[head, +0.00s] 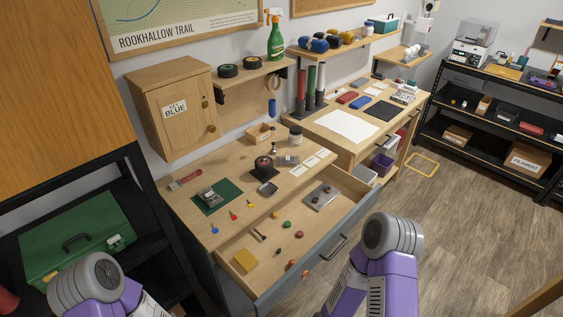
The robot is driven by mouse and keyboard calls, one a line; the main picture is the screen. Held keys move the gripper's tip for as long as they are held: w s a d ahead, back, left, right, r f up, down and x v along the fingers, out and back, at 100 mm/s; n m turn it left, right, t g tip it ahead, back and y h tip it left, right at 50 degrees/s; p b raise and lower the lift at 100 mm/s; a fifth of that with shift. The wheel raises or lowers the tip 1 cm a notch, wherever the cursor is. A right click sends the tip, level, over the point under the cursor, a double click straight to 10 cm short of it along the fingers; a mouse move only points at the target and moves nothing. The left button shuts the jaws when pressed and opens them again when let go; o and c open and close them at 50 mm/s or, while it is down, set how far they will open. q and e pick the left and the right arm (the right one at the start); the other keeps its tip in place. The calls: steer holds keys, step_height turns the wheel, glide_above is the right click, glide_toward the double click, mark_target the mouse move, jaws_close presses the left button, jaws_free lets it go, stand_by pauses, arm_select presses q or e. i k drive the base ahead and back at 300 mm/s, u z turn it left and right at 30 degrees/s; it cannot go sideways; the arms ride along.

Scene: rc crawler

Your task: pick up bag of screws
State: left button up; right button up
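A flat greyish, clear-looking packet (321,196) lies at the back right inside the open drawer (345,222). Small dark specks show on it, and it may be the bag of screws, but it is too small to be sure. Two of my arms show as purple and grey links, at the bottom left and bottom centre right. Neither gripper's fingers can be seen. Nothing of mine touches the packet.
The drawer also holds a yellow block (245,261) and several small coloured parts. The workbench above carries a green mat (217,197), a red-handled brush (185,179) and a small wooden box (262,133). A green toolbox (78,240) stands at left.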

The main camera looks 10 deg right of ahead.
mark_target(286, 160)
steer(key=u, duration=3.65)
steer(key=k, duration=2.65)
steer(key=z, duration=1.55)
